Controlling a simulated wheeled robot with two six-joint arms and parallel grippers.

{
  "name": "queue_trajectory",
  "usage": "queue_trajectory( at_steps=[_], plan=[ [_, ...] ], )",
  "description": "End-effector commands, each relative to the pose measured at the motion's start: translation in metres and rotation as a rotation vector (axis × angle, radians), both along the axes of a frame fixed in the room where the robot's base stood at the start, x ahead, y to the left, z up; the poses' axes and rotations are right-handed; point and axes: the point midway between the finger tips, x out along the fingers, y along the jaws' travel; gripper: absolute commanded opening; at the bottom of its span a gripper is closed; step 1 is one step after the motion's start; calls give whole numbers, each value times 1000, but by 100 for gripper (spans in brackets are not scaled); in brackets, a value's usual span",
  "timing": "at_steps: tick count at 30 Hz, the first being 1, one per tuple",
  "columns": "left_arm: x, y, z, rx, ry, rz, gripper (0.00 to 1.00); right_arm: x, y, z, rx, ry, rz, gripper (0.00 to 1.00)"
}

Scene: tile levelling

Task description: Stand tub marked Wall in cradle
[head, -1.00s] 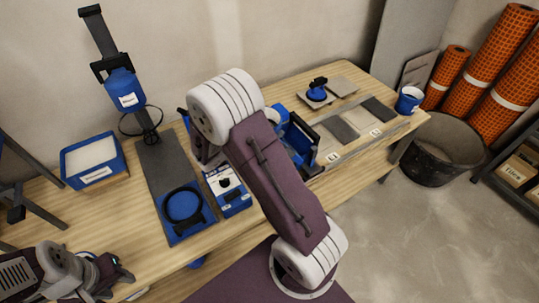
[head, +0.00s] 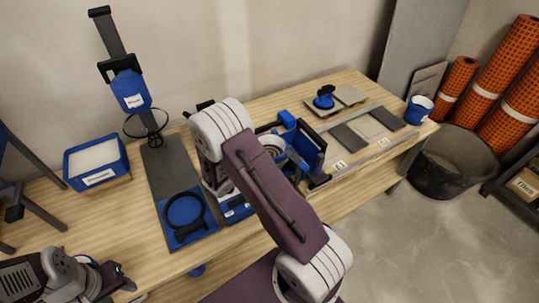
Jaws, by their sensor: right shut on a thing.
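My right arm reaches in from the lower right, and its upper link hides much of the work area. My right gripper (head: 300,163) is partly hidden beyond that link, among blue and black parts. It is shut on what looks like a blue tub; no label on it can be read. A blue tub (head: 418,110) with a white label stands at the bench's far right end; its wording is too small to read. A blue plate with a black ring (head: 185,210), possibly the cradle, lies empty at the front left. My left gripper (head: 112,275) is at the lower left, its fingers unclear.
A stand with a blue labelled unit (head: 131,92) rises at the back left, beside a blue tray (head: 97,150). Tiles (head: 351,136) and a blue-handled tool (head: 324,98) occupy the right. A black bucket (head: 450,165) stands on the floor. Bare bench shows along the front.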

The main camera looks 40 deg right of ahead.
Motion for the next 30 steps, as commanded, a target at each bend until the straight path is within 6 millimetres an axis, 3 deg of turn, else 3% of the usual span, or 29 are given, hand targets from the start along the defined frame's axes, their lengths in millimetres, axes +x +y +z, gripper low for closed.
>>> queue_trajectory(
  at_steps=[3, 4, 5, 14, 30],
  plan=[
    [0, 0, -3, 0, 0, 0, 43, 0, 0, -2, -3, -2, 0, 18],
    [0, 0, -3, 0, 0, 0, 43, 0, 0, -3, 0, 0, 0, 94],
    [0, 0, -2, 0, 0, 0, 43, 0, 0, -3, 0, 0, 0, 100],
    [0, 0, 3, 0, 0, 0, 43, 0, 0, 3, 0, 0, 0, 100],
    [0, 0, 17, 0, 0, 0, 43, -25, 88, 40, 0, -1, 4, 100]
  ],
)
